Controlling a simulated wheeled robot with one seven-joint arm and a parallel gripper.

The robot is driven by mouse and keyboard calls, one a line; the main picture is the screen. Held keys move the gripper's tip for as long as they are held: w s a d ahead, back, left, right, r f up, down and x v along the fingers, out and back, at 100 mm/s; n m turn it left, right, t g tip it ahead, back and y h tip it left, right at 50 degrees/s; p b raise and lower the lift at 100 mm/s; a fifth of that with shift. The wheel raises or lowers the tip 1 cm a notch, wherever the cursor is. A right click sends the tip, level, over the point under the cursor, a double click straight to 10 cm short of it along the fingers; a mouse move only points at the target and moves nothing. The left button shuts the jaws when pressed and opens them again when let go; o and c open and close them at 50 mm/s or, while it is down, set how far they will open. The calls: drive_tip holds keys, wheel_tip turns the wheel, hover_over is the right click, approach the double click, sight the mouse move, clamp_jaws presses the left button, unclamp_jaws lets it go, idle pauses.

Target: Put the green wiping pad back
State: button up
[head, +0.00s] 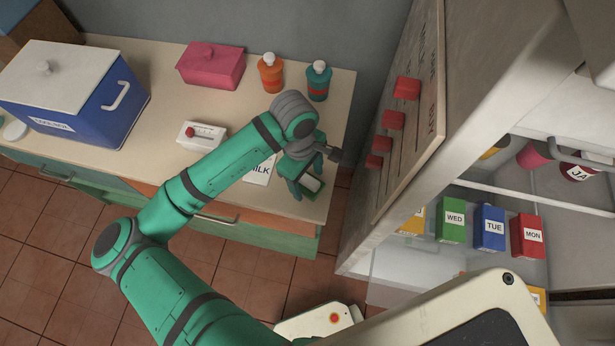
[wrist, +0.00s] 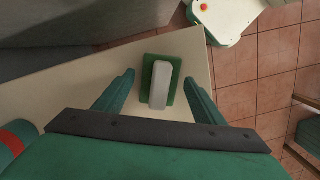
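The green wiping pad (head: 312,183) has a green base and a white block handle on top. It lies near the front right corner of the counter. It also shows in the wrist view (wrist: 161,84), between and slightly beyond my fingers. My gripper (wrist: 159,79) is open, one finger on each side of the pad, with a visible gap to the handle on both sides. In the head view my gripper (head: 303,180) is over the pad and hides part of it. I cannot tell how high the fingertips are above the counter.
A milk card (head: 258,172) lies left of the gripper. Orange (head: 271,77) and teal (head: 318,84) bottles, a pink box (head: 211,66), a white device (head: 201,135) and a blue cooler (head: 96,108) stand on the counter. The open fridge (head: 440,120) is close on the right.

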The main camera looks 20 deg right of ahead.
drive_tip(key=shift+r, duration=0.15)
wheel_tip(320, 180, up, 12)
drive_tip(key=w, duration=0.1)
drive_tip(key=shift+a, duration=0.4)
drive_tip(key=shift+w, duration=0.1)
idle(0.5)
